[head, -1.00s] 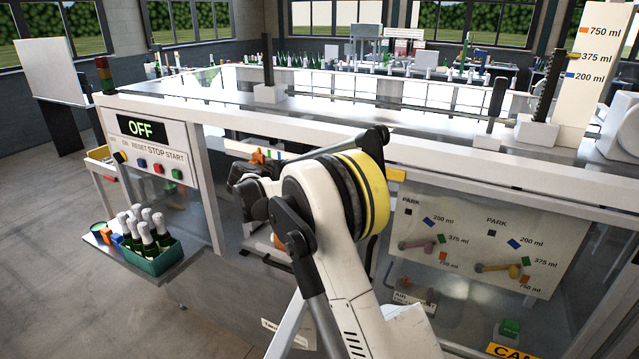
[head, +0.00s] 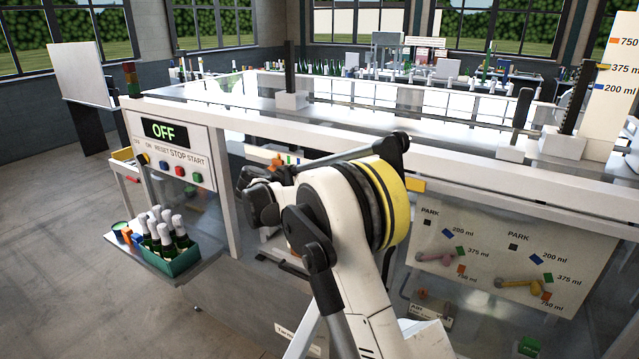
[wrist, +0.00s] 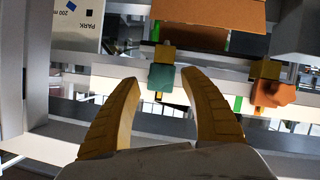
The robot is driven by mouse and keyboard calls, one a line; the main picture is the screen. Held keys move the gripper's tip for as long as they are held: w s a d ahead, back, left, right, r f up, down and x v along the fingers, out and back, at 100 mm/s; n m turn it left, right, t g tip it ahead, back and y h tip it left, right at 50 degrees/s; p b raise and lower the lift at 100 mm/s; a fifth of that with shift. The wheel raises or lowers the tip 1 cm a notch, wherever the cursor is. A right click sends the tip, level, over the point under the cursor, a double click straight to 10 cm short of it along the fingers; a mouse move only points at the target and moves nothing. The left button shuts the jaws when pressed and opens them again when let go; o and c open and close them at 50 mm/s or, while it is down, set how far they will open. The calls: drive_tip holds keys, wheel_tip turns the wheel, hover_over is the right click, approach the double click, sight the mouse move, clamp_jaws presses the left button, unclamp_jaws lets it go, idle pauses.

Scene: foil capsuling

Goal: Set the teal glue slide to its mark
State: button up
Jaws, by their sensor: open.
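In the wrist view, the teal glue slide (wrist: 162,78) is a small block below an olive-yellow block (wrist: 163,54), on a pale horizontal rail (wrist: 218,97). My gripper (wrist: 158,76) is open, its two yellow fingers spread below and to either side of the teal slide. The fingertips look close to it, but I cannot tell whether they touch. A green mark (wrist: 238,103) shows on the rail to the right; I cannot tell which slide it belongs to. In the head view, my arm and the machine frame hide the fingers and the teal slide.
An orange slide (wrist: 273,93) sits right of the teal one. An orange panel (wrist: 210,14) hangs above, and a PARK plate (wrist: 80,22) is at upper left. In the head view, the control panel (head: 165,131) reads OFF; a green crate of bottles (head: 172,262) stands below it.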

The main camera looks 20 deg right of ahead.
drive_tip(key=v, duration=0.9)
drive_tip(key=shift+a, duration=0.15)
drive_tip(key=shift+r, duration=0.1)
